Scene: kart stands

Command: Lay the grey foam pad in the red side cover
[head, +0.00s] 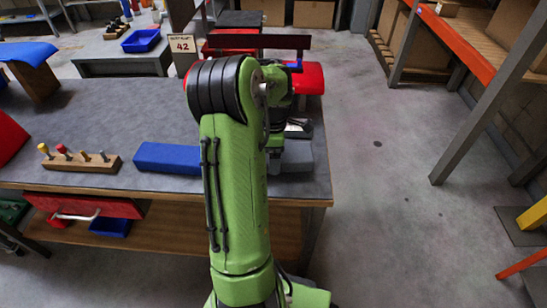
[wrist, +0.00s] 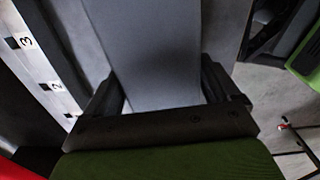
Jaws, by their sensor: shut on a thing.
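The grey foam pad (wrist: 160,45) is a long, flat grey piece running away between my gripper's fingers (wrist: 165,90) in the wrist view. My gripper is shut on it. In the head view my green arm hides most of the gripper, and a grey piece (head: 298,156) that looks like the pad shows just right of the arm, near the bench's right edge. Whether it touches the bench cannot be told. A smooth red shape (head: 310,79) lies behind my arm at the bench's far right; I cannot tell whether it is the red side cover.
A blue block (head: 168,158) and a wooden holder with several pegs (head: 80,163) stand on the grey bench (head: 110,110). A number 42 sign (head: 182,44) stands at the back. Another red piece (head: 10,137) is at the left edge. The floor (head: 390,200) on the right is clear.

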